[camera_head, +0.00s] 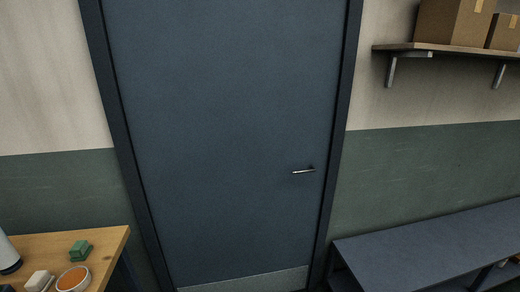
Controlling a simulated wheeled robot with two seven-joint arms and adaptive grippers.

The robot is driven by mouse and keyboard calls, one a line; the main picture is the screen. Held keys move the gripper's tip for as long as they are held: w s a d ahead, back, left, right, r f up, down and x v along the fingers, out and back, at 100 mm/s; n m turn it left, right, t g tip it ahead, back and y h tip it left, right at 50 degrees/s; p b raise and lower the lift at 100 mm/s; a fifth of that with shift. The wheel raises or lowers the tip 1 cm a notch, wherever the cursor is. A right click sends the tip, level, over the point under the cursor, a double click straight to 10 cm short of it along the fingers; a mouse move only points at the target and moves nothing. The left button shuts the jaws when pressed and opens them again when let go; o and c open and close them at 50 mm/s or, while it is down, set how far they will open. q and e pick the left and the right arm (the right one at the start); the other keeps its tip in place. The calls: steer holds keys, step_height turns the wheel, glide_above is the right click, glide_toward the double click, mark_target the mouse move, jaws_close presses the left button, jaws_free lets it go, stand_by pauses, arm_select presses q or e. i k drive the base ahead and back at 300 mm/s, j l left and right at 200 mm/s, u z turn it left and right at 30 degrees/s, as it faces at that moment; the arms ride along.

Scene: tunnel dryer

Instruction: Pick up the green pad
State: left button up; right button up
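A small green block, which looks like the green pad (80,249), sits on the wooden table (108,244) at the lower left of the head view. It lies near the table's back right corner. It appears to have a lighter and a darker part; the detail is too small to tell. Neither of my grippers is in view.
Near the pad are a bowl with orange contents (72,279), a whitish block (39,281) and a partly cut-off white and dark cylinder (8,255). A closed blue door (220,130) fills the middle. A dark bench (435,245) stands right, below a shelf (440,47) with boxes.

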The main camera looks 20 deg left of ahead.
mark_target(80, 250)
steer(key=i+u, duration=0.2)
steer(key=u, duration=0.25)
steer(key=i+u, duration=0.2)
steer(key=u, duration=0.25)
steer(key=i+l+u, duration=0.1)
steer(key=i+u, duration=0.3)
steer(key=i+l+u, duration=0.15)
steer(key=u, duration=0.3)
steer(key=i, duration=0.1)
